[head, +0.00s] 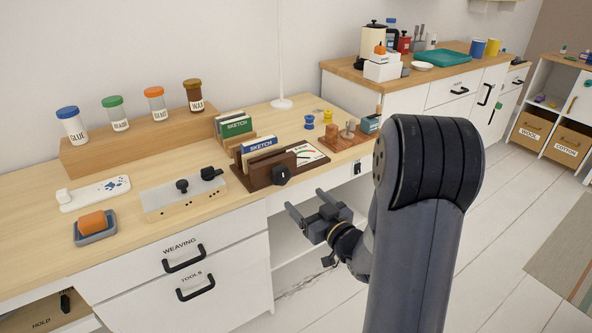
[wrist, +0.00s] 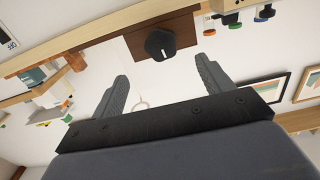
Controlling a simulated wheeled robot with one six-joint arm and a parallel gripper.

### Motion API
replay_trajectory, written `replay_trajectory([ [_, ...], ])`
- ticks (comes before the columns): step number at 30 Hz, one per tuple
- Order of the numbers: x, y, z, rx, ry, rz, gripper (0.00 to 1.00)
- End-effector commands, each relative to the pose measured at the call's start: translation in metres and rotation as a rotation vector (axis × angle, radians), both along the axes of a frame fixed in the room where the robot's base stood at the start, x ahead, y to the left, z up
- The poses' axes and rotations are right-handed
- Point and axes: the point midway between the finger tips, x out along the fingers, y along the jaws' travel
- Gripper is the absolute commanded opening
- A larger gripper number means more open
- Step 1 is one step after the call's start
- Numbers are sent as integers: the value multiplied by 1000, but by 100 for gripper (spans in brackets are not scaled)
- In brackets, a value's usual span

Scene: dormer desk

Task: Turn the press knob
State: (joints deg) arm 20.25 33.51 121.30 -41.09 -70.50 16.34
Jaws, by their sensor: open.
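The press (head: 262,170) is a dark brown wooden block device on the desk, with a black knob (head: 280,174) on its front facing the desk edge. In the wrist view the knob (wrist: 160,44) is a dark faceted shape with a short white mark, set against the brown press board (wrist: 128,44). My gripper (head: 305,202) is open and empty, in front of the desk edge, apart from the knob. In the wrist view the two fingers of my gripper (wrist: 160,72) are spread, with the knob lying beyond and between their tips.
Drawers with black handles (head: 184,259) face the front.

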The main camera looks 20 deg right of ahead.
Motion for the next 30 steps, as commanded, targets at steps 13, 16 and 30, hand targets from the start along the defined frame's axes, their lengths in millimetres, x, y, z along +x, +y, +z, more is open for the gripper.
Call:
replay_trajectory([
  [13, 71, 24, -1, -2, -2, 3, 75],
  [16, 85, 29, 0, -2, -2, 2, 75],
  [30, 101, 33, 0, -1, 0, -1, 75],
])
